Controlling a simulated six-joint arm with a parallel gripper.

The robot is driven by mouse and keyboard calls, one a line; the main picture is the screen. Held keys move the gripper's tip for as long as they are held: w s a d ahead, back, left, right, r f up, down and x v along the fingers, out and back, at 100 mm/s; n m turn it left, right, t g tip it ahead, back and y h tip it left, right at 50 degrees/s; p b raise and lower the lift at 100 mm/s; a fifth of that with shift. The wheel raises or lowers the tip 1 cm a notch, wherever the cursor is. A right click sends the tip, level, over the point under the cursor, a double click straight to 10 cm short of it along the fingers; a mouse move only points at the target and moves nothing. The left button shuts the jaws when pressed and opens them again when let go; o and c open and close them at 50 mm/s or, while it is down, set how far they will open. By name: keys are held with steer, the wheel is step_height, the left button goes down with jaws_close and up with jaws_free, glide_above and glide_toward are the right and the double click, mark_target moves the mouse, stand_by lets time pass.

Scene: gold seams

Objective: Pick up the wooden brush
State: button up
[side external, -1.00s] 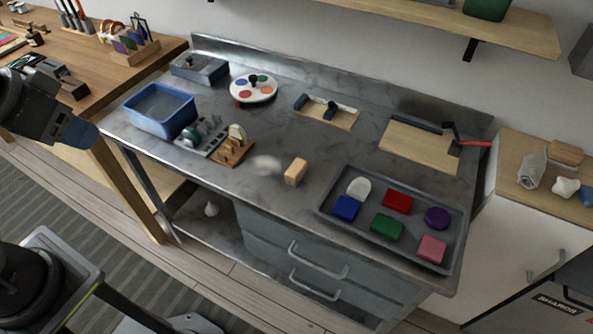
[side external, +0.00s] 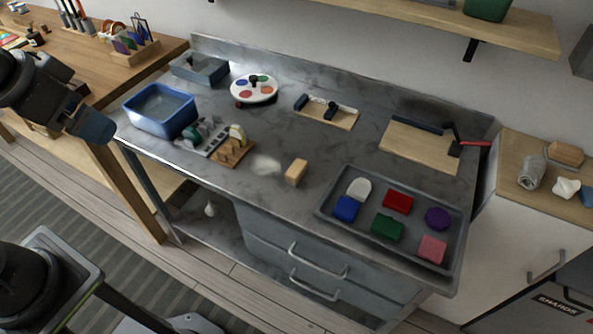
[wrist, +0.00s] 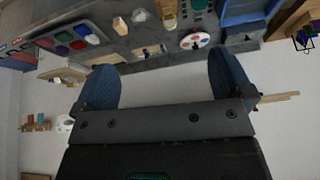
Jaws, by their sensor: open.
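A small light wooden block (side external: 296,171), likely the wooden brush, lies on the grey marbled worktop (side external: 330,150) beside a whitish patch (side external: 266,164). Bristles cannot be made out. It also shows small near the top of the wrist view (wrist: 119,26). My gripper (side external: 97,127) is at the left, off the worktop's left end and well away from the block. In the wrist view its two blue fingers stand wide apart with nothing between them (wrist: 163,62); it is open and empty.
A blue basin (side external: 160,122) and a wooden rack (side external: 233,152) stand between my gripper and the block. A grey tray (side external: 330,205) of coloured blocks lies to its right. A round palette (side external: 253,101) and a wooden board (side external: 312,116) lie behind. A shelf (side external: 400,25) hangs above.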

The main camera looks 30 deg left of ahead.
steer(key=w+d+r+m+g, duration=0.1)
steer(key=w+d+m, duration=0.15)
steer(key=w, duration=0.35)
steer(key=w+d+m+g, duration=0.1)
steer(key=w+d+m, duration=0.15)
steer(key=w, duration=0.25)
steer(key=m+g, duration=0.3)
steer(key=m, duration=0.9)
glide_above(299, 168)
steer(key=f, duration=2.4)
steer(key=shift+a+f, duration=0.35)
steer(key=shift+f, duration=0.05)
steer(key=shift+d+f, duration=0.15)
steer(key=shift+f, duration=1.4)
steer(key=shift+d+f, duration=0.15)
steer(key=shift+f, duration=1.4)
steer(key=c, duration=1)
